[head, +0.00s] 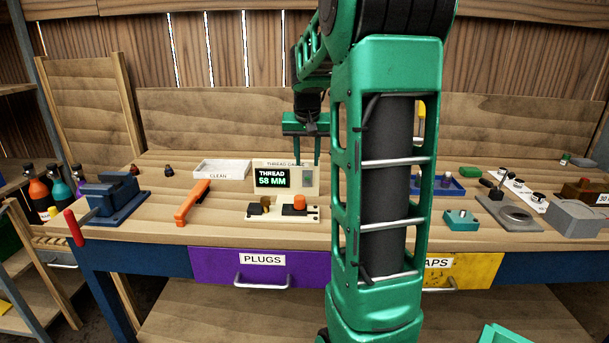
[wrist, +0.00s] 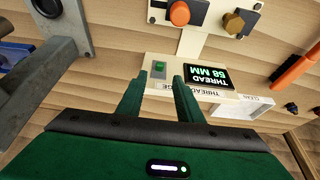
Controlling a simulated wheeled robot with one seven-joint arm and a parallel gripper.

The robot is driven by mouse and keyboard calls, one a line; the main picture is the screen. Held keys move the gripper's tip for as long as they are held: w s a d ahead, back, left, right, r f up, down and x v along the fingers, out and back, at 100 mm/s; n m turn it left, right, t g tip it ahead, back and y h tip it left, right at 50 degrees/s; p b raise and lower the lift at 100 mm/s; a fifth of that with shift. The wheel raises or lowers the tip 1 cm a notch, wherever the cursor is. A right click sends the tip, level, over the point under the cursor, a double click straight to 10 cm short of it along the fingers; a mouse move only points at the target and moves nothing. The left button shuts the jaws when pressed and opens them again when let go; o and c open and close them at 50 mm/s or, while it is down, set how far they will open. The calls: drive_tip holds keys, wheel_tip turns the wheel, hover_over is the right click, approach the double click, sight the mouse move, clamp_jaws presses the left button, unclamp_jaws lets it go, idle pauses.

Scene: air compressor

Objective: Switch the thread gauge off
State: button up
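The thread gauge (head: 284,191) stands on the workbench, a cream panel with a lit screen (head: 272,178) reading "THREAD 58 MM". The screen also shows in the wrist view (wrist: 208,76), upside down. Beside the screen is a small switch (wrist: 159,69) with a green face on a grey plate. My gripper (head: 307,160) is above the panel's switch side, fingers pointing down. In the wrist view my gripper (wrist: 159,76) is open and empty, with the switch showing between its fingertips. I cannot tell whether a finger touches the panel.
An orange-topped plug (head: 300,203) and a brown knob (head: 265,204) sit on the gauge's base. An orange-handled tool (head: 192,202) and a white tray labelled CLEAN (head: 222,168) are to the left. A blue vise (head: 115,198) is farther left. My arm hides the bench's middle right.

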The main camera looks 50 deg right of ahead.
sight(307, 178)
drive_tip(key=x, duration=0.7)
drive_tip(key=shift+a+f, duration=0.1)
